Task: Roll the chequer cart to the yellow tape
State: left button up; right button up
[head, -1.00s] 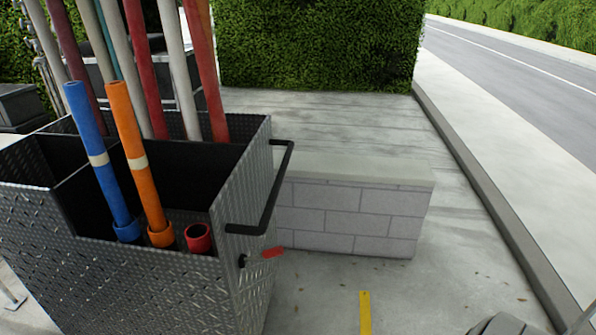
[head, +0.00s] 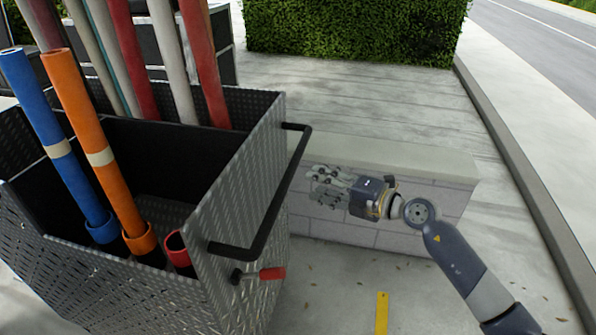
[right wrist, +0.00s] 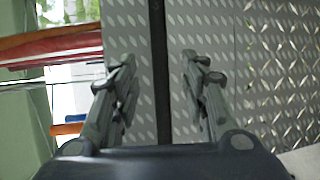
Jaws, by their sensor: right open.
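The chequer-plate cart (head: 120,285) stands at the left in the head view, holding long coloured tubes. Its black handle (head: 285,190) runs along its right side. The yellow tape (head: 382,315) lies on the ground to the right of the cart, at the bottom edge. My right gripper (head: 318,187) is open, just right of the handle in the head view. In the right wrist view, the black handle (right wrist: 157,40) shows upright between the open fingers (right wrist: 158,75), with the plate (right wrist: 205,25) behind; contact cannot be told. My left gripper is not in view.
A low grey block wall (head: 400,160) stands behind my right gripper. A red-gripped lever (head: 270,273) sticks out below the handle. A kerb (head: 535,190) runs along the right. The ground around the tape looks clear, with small leaves.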

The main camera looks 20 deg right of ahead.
aim_at(293, 176)
jog(key=x, duration=0.4)
jog(key=shift+w+a+r+p, duration=0.15)
jog(key=shift+a+p, duration=0.15)
jog(key=x, duration=0.4)
jog(key=shift+w, duration=0.1)
jog(key=shift+w+a+f, duration=0.3)
jog(key=shift+w+a, duration=0.05)
jog(key=shift+w, duration=0.15)
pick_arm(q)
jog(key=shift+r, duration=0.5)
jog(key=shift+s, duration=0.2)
pick_arm(e)
grip_shut()
